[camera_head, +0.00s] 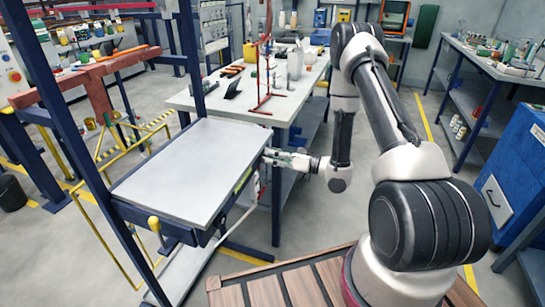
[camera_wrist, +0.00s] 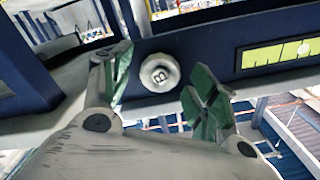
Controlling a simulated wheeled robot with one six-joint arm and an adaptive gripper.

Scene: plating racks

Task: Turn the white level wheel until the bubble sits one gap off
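The white level wheel (camera_wrist: 160,73), a small round knob marked B, sits on the dark blue front rail (camera_wrist: 205,45) in the wrist view. My gripper (camera_wrist: 162,88) is open, with one green-padded finger to the left of the wheel and one to the right. A gap shows on both sides of the wheel. The yellow-green level vial (camera_wrist: 270,54) is to the right on the same rail. Its dark marks and bubble are near its right end, too small to read exactly. In the head view my gripper (camera_head: 270,157) is at the rack's right edge; the wheel cannot be made out there.
The rack's flat grey plate (camera_head: 185,170) is bare, with blue posts (camera_head: 190,60) beside it. A white workbench (camera_head: 215,103) with a red stand (camera_head: 265,85) and small items is just behind. A blue cabinet (camera_head: 520,170) stands at the right. The floor between is clear.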

